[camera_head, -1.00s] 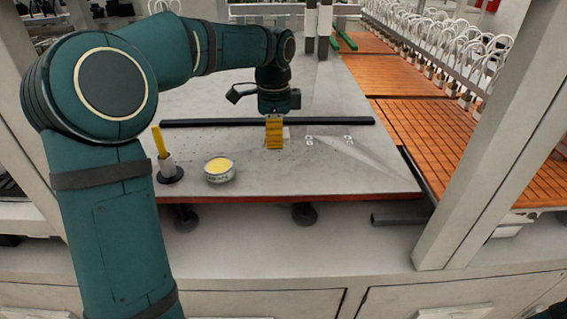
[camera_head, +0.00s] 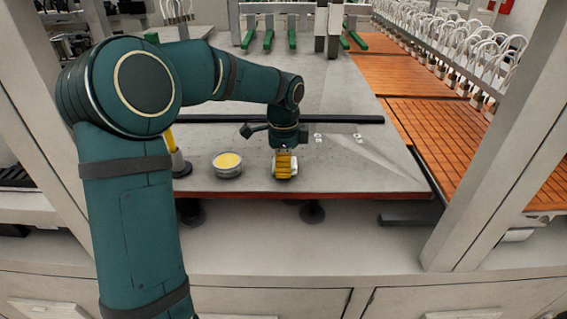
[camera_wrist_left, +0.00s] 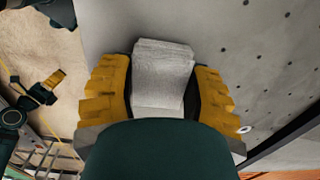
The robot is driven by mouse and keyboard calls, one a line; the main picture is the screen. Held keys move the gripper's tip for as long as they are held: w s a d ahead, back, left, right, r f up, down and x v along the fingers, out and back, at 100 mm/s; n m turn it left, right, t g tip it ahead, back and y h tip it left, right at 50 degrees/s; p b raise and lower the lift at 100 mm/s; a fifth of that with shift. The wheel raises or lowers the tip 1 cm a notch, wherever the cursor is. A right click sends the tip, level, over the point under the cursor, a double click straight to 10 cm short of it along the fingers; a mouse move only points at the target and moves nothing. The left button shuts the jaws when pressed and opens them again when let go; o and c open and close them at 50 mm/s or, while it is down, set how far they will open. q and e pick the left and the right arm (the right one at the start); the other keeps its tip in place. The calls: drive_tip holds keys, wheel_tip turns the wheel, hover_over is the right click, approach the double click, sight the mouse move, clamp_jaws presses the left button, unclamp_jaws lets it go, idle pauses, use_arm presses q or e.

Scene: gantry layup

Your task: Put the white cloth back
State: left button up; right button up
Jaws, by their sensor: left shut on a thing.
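The white cloth (camera_wrist_left: 163,75) is a folded pad between the yellow fingers of my left gripper (camera_wrist_left: 165,88) in the left wrist view. In the head view my left gripper (camera_head: 285,165) is over the front part of the grey table, and a little of the white cloth (camera_head: 294,170) shows beside its fingers. The gripper is shut on the cloth. I cannot tell whether the cloth touches the table top. My right gripper is not in view.
A round tin with yellow content (camera_head: 228,164) stands left of the gripper on the grey perforated table (camera_head: 370,176). A yellow-handled tool in a stand (camera_head: 178,160) is further left, partly behind my arm. A black bar (camera_head: 345,119) lies behind. Small white pieces (camera_head: 318,138) lie to the right.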

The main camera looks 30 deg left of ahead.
use_arm(q)
drive_tip(key=shift+f, duration=0.1)
drive_tip(key=o, duration=1.1)
wheel_tip(320, 180, up, 12)
drive_tip(key=shift+r+p, duration=0.1)
drive_tip(key=shift+p, duration=0.65)
